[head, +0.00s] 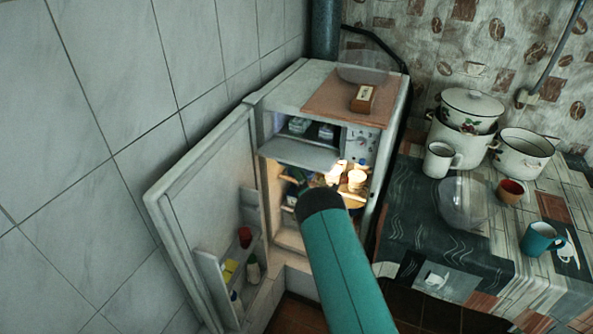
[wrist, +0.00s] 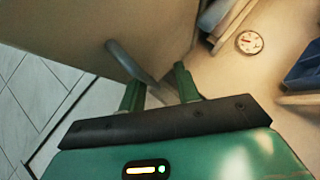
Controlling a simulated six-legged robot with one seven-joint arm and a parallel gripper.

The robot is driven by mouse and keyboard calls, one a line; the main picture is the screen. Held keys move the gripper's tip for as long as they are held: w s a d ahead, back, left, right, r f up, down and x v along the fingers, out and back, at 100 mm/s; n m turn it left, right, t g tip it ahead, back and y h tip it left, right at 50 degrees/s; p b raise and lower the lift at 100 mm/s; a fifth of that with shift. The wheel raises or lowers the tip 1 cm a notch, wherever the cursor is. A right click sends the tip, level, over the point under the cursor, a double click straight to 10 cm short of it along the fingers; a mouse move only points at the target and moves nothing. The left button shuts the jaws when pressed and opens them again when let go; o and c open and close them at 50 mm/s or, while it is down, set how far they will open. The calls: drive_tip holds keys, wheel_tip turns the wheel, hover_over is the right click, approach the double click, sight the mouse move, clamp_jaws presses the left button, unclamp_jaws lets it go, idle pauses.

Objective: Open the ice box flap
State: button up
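The white refrigerator (head: 290,88) stands with its main door (head: 200,190) swung wide to the left. The ice box compartment (head: 283,123) is at the top inside, and its contents show. Its pale flap (head: 298,153) appears lowered, lying out below the opening. My teal arm reaches toward the interior below the flap; the fingertips are hidden in the head view. In the wrist view, my gripper (wrist: 160,80) has its two green fingers apart. A grey bar-like handle (wrist: 135,65) runs from a pale panel (wrist: 110,22) down to between the fingers; contact is unclear.
Lit jars (head: 356,180) stand on a shelf near my arm. A small box (head: 363,98) lies on top of the refrigerator. Pots (head: 468,112), mugs and a clear bowl (head: 464,204) crowd the counter at right. A round dial (wrist: 249,42) shows in the wrist view.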

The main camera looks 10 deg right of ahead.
drive_tip(key=shift+w+a, duration=0.1)
drive_tip(key=shift+a, duration=0.15)
drive_tip(key=v, duration=1.3)
drive_tip(key=shift+s+d+f, duration=0.15)
drive_tip(key=shift+s+f, duration=0.1)
drive_tip(key=shift+s, duration=0.1)
idle(0.3)
